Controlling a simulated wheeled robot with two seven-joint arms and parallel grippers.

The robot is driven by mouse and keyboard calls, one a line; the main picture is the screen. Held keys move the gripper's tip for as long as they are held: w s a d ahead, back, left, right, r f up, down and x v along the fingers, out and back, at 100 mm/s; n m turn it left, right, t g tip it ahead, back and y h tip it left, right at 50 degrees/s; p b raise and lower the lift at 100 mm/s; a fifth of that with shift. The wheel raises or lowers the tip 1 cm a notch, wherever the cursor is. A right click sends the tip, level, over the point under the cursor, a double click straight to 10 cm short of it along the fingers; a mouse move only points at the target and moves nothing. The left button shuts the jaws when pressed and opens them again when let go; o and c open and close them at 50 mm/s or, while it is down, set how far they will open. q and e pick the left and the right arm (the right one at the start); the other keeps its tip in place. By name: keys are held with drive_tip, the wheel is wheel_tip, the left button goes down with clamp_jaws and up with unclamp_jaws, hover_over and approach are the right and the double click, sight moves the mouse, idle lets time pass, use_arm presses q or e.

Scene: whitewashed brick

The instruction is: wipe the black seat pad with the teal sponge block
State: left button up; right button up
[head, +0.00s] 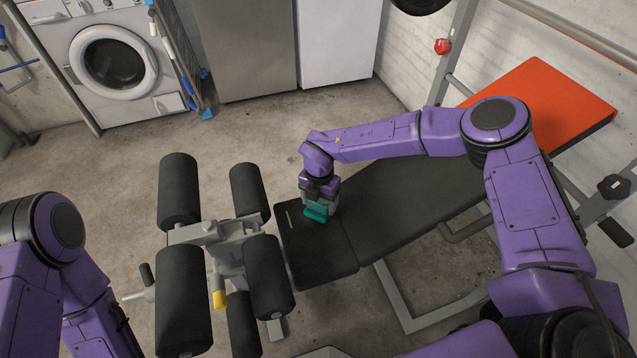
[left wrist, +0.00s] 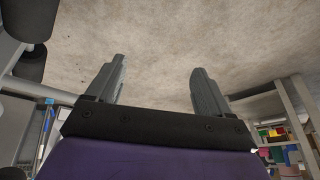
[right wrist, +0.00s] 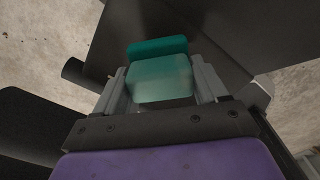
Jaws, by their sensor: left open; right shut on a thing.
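The black seat pad (head: 315,262) is the end section of a weight bench, in the middle of the head view. My right gripper (head: 319,207) is over the pad's far part and shut on the teal sponge block (head: 316,213). In the right wrist view the sponge (right wrist: 160,78) sits between both fingers, with the dark pad (right wrist: 180,20) beyond it. I cannot tell whether the sponge touches the pad. My left gripper (left wrist: 157,88) is open and empty in the left wrist view, with bare floor beyond it. It is out of the head view.
Black foam rollers (head: 180,190) on a grey metal frame stand just left of the pad. The longer black bench pad (head: 410,205) continues right towards an orange-red board (head: 545,100). A washing machine (head: 112,62) stands at the back left. The concrete floor (head: 120,220) has free room.

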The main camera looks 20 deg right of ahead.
drive_tip(key=shift+s+r+p, duration=0.1)
drive_tip(key=shift+r+p, duration=0.2)
drive_tip(key=shift+r, duration=0.45)
drive_tip(key=shift+r+p, duration=1.5)
drive_tip(key=shift+r, duration=0.55)
